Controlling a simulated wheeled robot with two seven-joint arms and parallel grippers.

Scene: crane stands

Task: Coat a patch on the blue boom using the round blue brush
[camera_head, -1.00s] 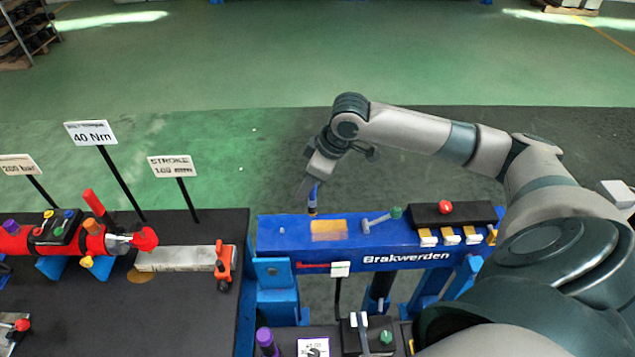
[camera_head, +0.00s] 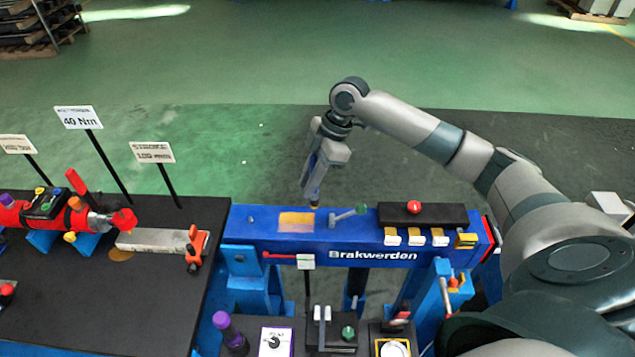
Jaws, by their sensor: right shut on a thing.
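The blue boom (camera_head: 345,238), lettered "Brakwerden", lies across the middle of the head view on blue stands. A yellowish-tan patch (camera_head: 296,222) shows on its top face, left of centre. My right gripper (camera_head: 314,183) points down above the boom's back edge and is shut on the brush (camera_head: 315,197). Only a small dark and blue part of the brush shows below the fingers. Its tip is near the patch's right back corner; I cannot tell whether it touches. My left gripper is not in view.
A grey tool with a green knob (camera_head: 347,216) lies on the boom right of the patch. A black box with a red button (camera_head: 414,207) and several yellow-white blocks sit further right. A black table (camera_head: 110,300) with a red cylinder and signs stands left.

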